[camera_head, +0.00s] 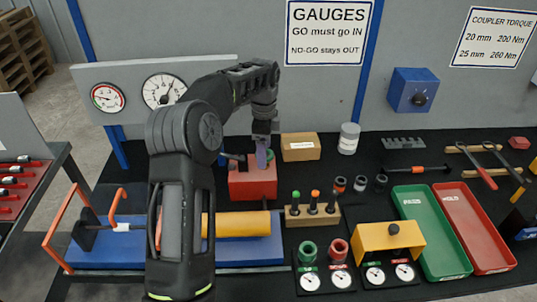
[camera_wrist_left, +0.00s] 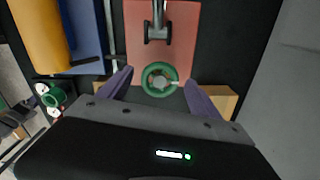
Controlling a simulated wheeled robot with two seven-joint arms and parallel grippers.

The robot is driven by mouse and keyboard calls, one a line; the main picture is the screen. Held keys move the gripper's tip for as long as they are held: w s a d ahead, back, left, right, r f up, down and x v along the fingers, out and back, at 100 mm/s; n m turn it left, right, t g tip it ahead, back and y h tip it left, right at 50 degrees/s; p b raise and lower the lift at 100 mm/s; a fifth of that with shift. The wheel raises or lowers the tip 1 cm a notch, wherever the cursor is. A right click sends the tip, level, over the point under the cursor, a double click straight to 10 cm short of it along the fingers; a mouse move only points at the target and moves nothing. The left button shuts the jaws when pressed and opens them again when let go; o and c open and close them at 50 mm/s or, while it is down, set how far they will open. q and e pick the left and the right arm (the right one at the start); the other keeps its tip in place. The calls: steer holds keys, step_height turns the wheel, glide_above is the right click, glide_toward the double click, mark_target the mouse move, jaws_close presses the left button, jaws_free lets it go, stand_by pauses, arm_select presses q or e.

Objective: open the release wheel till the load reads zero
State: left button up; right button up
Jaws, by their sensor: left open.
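The green release wheel (camera_wrist_left: 159,79) sits on the red pump block (camera_wrist_left: 190,40) in the left wrist view. In the head view the red block (camera_head: 253,184) stands behind the yellow cylinder, and a bit of the green wheel (camera_head: 271,155) shows beside my gripper. My left gripper (camera_wrist_left: 158,77) is open, its purple fingers on either side of the wheel with a small gap at each side. In the head view it points down at the block (camera_head: 263,153). A large dial gauge (camera_head: 163,90) and a smaller gauge (camera_head: 108,97) stand on a grey panel; their readings are too small to tell.
The yellow cylinder (camera_head: 236,224) lies on a blue base with an orange frame at left. A cardboard box (camera_head: 300,147) and a rack with several plug gauges (camera_head: 313,214) are close right of the block. Green (camera_head: 432,232) and red (camera_head: 477,230) trays lie further right.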

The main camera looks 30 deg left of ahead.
arm_select(q)
steer(key=shift+f, duration=0.25)
steer(key=c, duration=1.4)
